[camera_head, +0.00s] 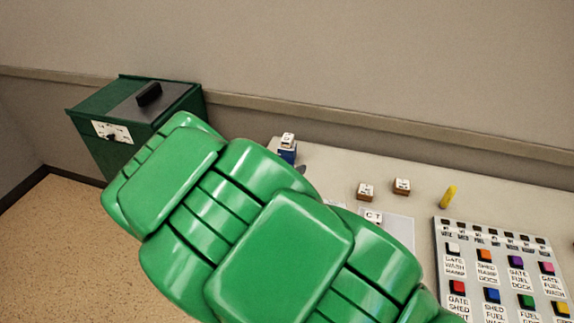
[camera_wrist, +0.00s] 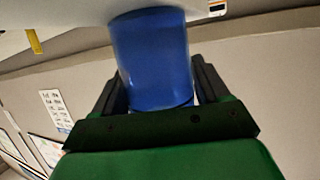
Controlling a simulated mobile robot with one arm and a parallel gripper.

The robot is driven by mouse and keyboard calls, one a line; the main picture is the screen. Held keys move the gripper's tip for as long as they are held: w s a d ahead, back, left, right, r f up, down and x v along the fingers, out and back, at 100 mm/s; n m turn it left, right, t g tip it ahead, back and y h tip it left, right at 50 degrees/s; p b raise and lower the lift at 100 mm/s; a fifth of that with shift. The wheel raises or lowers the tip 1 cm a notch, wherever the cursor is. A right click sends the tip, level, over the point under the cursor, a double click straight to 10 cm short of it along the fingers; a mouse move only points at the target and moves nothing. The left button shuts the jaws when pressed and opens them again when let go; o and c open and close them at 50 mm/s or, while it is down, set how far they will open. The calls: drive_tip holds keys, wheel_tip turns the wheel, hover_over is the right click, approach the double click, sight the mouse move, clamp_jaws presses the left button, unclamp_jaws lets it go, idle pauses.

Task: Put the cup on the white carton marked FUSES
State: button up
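A blue cup (camera_wrist: 152,60) fills the space between the two dark fingers of my gripper (camera_wrist: 155,95) in the wrist view. The fingers lie against its sides, so my gripper looks shut on it. The cup's far end is near the pale tabletop (camera_wrist: 75,12); I cannot tell whether it touches. I cannot make out a white carton marked FUSES in either view.
On the table (camera_head: 330,165) stand a blue item with a white top (camera_head: 287,148), small lettered blocks (camera_head: 366,191) (camera_head: 402,186), a yellow stick (camera_head: 449,196) and a button panel (camera_head: 505,270). A green box (camera_head: 100,105) stands left. The back strip of table is mostly clear.

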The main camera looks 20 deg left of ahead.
drive_tip(key=shift+o, duration=1.2)
drive_tip(key=shift+r, duration=0.1)
drive_tip(key=shift+s+r, duration=0.1)
drive_tip(key=v, duration=1.1)
drive_tip(key=shift+s+a, duration=0.15)
drive_tip(key=shift+s, duration=0.2)
drive_tip(key=shift+r, duration=0.1)
